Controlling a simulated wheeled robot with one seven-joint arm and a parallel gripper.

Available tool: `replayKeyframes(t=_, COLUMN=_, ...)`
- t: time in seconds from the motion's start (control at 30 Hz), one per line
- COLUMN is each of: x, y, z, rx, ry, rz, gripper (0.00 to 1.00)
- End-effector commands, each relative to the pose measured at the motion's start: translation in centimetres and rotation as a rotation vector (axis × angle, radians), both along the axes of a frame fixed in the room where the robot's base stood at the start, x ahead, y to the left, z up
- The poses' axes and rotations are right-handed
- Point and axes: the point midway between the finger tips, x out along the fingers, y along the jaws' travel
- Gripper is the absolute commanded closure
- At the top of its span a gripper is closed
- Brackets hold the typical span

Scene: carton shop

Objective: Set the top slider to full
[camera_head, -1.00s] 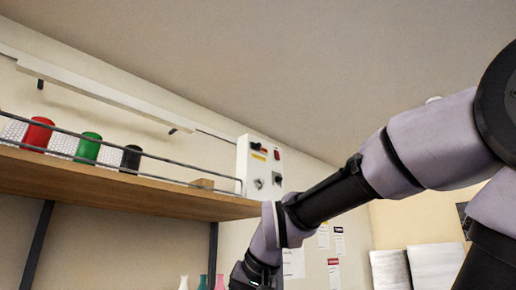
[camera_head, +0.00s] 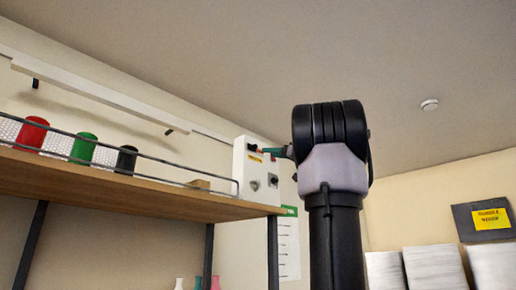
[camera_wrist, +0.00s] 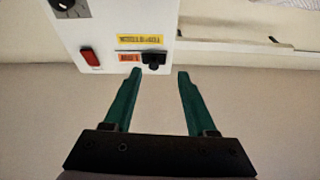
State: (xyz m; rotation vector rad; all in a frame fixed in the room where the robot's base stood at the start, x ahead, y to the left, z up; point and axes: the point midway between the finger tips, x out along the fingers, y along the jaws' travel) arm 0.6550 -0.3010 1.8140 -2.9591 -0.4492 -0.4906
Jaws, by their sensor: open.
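A white control box (camera_head: 241,172) hangs on the wall at the right end of the shelf. Its slider has a black cap (camera_wrist: 153,58), which also shows near the top of the box in the head view (camera_head: 252,147). An orange label (camera_wrist: 129,57) and a yellow label (camera_wrist: 140,39) sit beside the cap. My gripper (camera_wrist: 160,73) has green fingers, open and empty. The cap lies just beyond the fingertips, between them in the wrist view; contact cannot be told. In the head view only part of a green finger shows; my arm hides the rest.
The box also carries a red rocker switch (camera_wrist: 89,56) and a rotary knob (camera_wrist: 66,4). The wooden shelf (camera_head: 130,197) with a wire rail holds red (camera_head: 32,133), green (camera_head: 83,148) and dark (camera_head: 126,159) cylinders. Paper stacks (camera_head: 432,268) stand at the lower right.

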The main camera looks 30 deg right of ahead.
Motion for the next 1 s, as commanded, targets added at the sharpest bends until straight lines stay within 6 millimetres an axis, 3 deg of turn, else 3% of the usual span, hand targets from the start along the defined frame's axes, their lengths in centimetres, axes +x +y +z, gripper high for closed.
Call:
replayKeyframes(t=0.17, x=0.0, y=-1.3, z=2.1, rx=-0.041, ry=-0.072, rz=-0.034, gripper=0.43)
replayKeyframes(t=0.7, x=8.0, y=1.1, z=5.4, rx=-0.040, ry=-0.070, rz=-0.032, gripper=0.43)
replayKeyframes(t=1.0, x=9.2, y=1.5, z=6.0, rx=-0.039, ry=-0.069, rz=-0.033, gripper=0.43)
